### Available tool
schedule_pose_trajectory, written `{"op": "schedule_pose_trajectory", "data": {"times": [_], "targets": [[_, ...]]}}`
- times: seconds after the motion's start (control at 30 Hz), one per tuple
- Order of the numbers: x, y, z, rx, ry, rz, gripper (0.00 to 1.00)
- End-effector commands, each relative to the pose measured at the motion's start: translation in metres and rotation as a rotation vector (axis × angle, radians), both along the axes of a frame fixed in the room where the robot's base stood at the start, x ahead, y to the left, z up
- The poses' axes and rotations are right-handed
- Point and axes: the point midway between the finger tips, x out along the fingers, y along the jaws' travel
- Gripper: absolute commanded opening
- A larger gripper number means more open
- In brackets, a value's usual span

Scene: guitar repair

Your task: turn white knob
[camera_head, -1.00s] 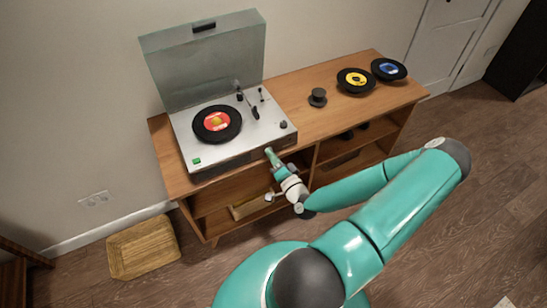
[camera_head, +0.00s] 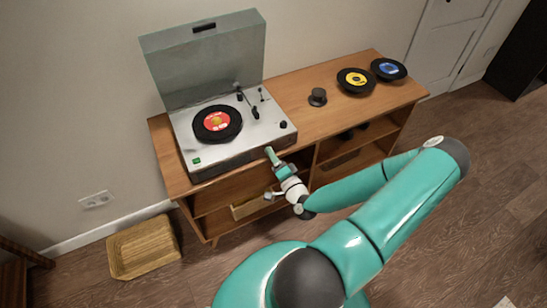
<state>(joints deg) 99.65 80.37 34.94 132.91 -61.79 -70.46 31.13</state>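A record player (camera_head: 187,140) with its clear lid (camera_head: 210,60) raised stands on the left of a wooden cabinet. A black record with a red label (camera_head: 217,122) lies on its platter. A small dark round knob (camera_head: 283,125) sits at the player's front right corner; I cannot make out a white knob. A green square (camera_head: 196,161) marks the front left corner. My gripper (camera_head: 269,151) is at the player's front edge, just below and left of the dark knob and apart from it. Its fingers are too small to tell open from shut, and I cannot tell whether it touches the edge.
On the cabinet top (camera_head: 310,125) at the right are a small black round piece (camera_head: 318,97), a record with a yellow label (camera_head: 355,81) and one with a blue label (camera_head: 388,69). A woven basket (camera_head: 143,247) stands on the floor at the left.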

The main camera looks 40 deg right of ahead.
Motion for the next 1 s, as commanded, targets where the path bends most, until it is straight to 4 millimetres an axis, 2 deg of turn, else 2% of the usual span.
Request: {"op": "schedule_pose_trajectory", "data": {"times": [0.27, 0.43, 0.57, 0.8, 1.0], "targets": [[0.000, 0.000, 0.000, -0.001, -0.001, 0.000, 0.46], [-0.012, 0.003, -0.001, -0.002, 0.001, 0.001, 0.46], [-0.035, 0.009, -0.002, 0.000, 0.002, -0.001, 0.46], [-0.087, 0.023, -0.004, 0.000, 0.003, -0.002, 0.46], [-0.121, 0.032, -0.005, -0.001, 0.001, -0.001, 0.46]]}}
